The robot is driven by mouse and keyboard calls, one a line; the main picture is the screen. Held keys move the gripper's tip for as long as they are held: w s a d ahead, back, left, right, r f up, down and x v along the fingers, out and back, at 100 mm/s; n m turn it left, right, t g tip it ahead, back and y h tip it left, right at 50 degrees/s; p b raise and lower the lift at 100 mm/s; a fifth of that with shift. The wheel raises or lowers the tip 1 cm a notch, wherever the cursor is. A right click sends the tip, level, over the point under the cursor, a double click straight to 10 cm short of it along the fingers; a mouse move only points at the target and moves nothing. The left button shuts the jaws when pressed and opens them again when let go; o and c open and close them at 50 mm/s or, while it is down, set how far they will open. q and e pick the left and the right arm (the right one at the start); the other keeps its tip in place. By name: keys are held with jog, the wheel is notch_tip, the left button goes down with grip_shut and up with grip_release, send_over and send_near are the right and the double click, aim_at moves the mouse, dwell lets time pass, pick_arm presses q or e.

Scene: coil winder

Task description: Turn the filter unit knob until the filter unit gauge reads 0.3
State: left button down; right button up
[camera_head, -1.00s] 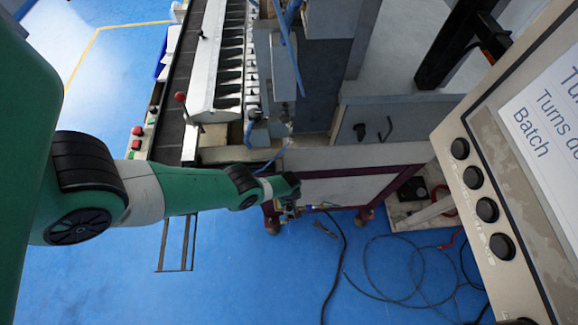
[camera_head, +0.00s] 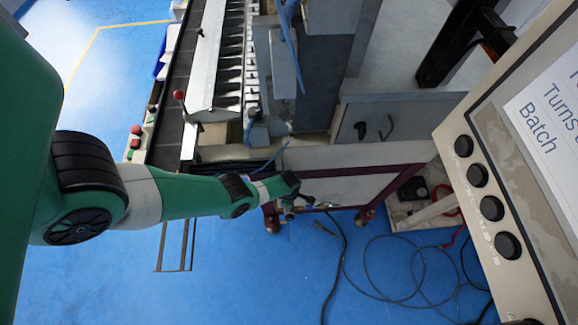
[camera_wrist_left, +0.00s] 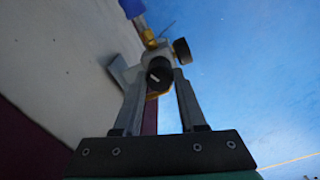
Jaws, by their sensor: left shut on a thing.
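The filter unit (camera_wrist_left: 150,52) is a small grey and brass fitting on the machine's side, with a blue part at its top. Its black knob (camera_wrist_left: 159,72) with a pale mark sits between the fingertips of my left gripper (camera_wrist_left: 160,82), which is shut on it. A round dark-rimmed part, apparently the gauge (camera_wrist_left: 181,50), sticks out to the right of the knob; its face is turned away and cannot be read. In the head view my left gripper (camera_head: 290,212) is at the machine's lower front edge, and the filter unit is too small to make out. My right gripper is out of view.
The coil winder (camera_head: 345,160) stands behind my left gripper. A control panel (camera_head: 490,205) with black buttons fills the right side. Cables (camera_head: 400,270) lie loose on the blue floor (camera_head: 240,285), which is otherwise open in front.

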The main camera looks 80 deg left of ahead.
pick_arm(q)
jog(key=n, duration=0.6)
jog(key=shift+n, duration=0.3)
jog(key=shift+f, duration=0.1)
dwell(0.3)
jog(key=shift+c, duration=2.4)
grip_release()
notch_tip(320, 180, up, 12)
jog(key=p, duration=1.1)
jog(key=shift+f, duration=0.15)
